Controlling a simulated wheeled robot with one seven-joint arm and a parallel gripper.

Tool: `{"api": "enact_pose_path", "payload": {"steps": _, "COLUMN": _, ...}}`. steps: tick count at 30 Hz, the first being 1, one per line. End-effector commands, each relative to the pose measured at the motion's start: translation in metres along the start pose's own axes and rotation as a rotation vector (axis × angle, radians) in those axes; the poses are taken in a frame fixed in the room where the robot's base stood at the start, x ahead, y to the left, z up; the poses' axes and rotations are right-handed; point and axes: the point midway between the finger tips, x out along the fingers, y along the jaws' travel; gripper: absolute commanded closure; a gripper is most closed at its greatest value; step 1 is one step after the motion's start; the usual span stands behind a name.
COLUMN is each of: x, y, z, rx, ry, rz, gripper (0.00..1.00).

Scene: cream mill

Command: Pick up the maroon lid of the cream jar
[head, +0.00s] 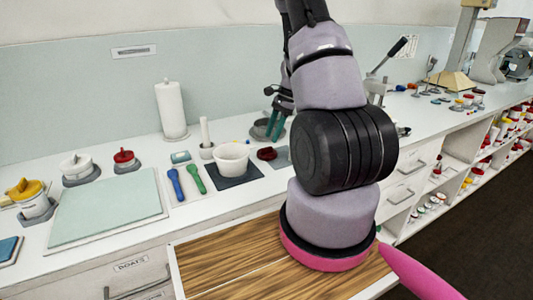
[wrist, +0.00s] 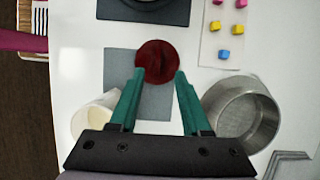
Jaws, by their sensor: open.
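The maroon lid (wrist: 158,62) is a dark round disc lying flat on the grey mat (wrist: 125,62). In the head view the lid (head: 267,153) shows right of the white bowl, left of my arm. My gripper (wrist: 159,73) is open and empty, with its teal fingertips at the lid's lower left and lower right edges in the wrist view. In the head view my gripper (head: 271,136) appears above and behind the lid; the exact gap is unclear. A white cup with cream-coloured contents (wrist: 93,112), perhaps the jar, stands left of the fingers; my arm hides it in the head view.
A metal pan (wrist: 240,110) stands close to the right finger in the wrist view. Coloured cubes lie on a pale card (wrist: 210,45). A white bowl (head: 232,157) stands on a dark mat (head: 226,180). A paper towel roll (head: 171,110) stands farther left.

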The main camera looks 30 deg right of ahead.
Motion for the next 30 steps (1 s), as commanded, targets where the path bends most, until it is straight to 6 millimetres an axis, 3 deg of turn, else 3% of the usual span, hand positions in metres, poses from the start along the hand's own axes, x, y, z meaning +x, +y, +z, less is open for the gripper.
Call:
{"api": "enact_pose_path", "payload": {"steps": 9, "x": 0.043, "y": 0.004, "z": 0.004, "rx": 0.000, "ry": -0.001, "rz": 0.003, "gripper": 0.53}}
{"api": "enact_pose_path", "payload": {"steps": 17, "x": 0.046, "y": 0.004, "z": 0.004, "rx": -0.001, "ry": 0.000, "rz": 0.001, "gripper": 0.53}}
{"api": "enact_pose_path", "payload": {"steps": 19, "x": 0.046, "y": 0.004, "z": 0.004, "rx": -0.001, "ry": 0.000, "rz": 0.001, "gripper": 0.72}}
{"api": "enact_pose_path", "payload": {"steps": 21, "x": 0.046, "y": 0.004, "z": 0.004, "rx": -0.001, "ry": 0.000, "rz": 0.001, "gripper": 0.98}}
{"api": "enact_pose_path", "payload": {"steps": 30, "x": 0.046, "y": 0.004, "z": 0.004, "rx": -0.001, "ry": -0.001, "rz": 0.001, "gripper": 1.00}}
